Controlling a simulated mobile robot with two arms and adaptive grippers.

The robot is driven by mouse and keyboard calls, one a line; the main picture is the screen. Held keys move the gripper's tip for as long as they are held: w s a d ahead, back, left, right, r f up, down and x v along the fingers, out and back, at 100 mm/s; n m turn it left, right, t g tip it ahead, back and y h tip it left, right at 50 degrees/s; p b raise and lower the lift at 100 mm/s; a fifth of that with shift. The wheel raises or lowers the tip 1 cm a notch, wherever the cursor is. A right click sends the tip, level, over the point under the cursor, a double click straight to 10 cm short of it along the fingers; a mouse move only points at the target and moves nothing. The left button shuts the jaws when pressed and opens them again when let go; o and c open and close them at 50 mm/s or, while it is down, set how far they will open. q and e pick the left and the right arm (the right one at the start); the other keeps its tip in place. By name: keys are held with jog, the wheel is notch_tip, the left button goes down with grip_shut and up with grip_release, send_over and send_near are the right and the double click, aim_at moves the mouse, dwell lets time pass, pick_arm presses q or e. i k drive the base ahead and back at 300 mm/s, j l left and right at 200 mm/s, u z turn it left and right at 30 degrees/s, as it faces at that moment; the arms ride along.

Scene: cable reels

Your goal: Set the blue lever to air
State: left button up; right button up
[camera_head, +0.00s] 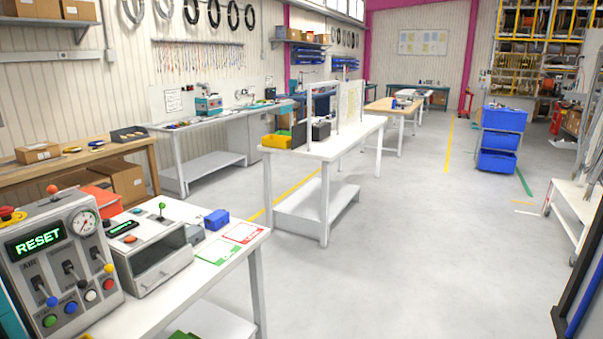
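A grey control box (62,250) stands at the front left on a white table, with a lit green display (34,241) reading "RESET". Its front has three levers in dark slots. The blue lever (52,301) is the leftmost, and its ball knob hangs low, below its slot. A small label that looks like "AIR" (28,267) is printed above that slot. The middle lever has a dark knob (83,283), and the right lever has a yellow knob (108,268). Neither of my grippers is in view.
Several push buttons (91,295) sit close below the levers. A gauge (83,221) and a red knob (53,188) are higher up. A second grey box (150,255) with a green-knobbed lever stands to the right.

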aim_at(52, 302)
jog(key=u, duration=1.4)
jog(key=z, duration=1.4)
jog(key=j+u, duration=0.95)
jog(key=u, duration=0.15)
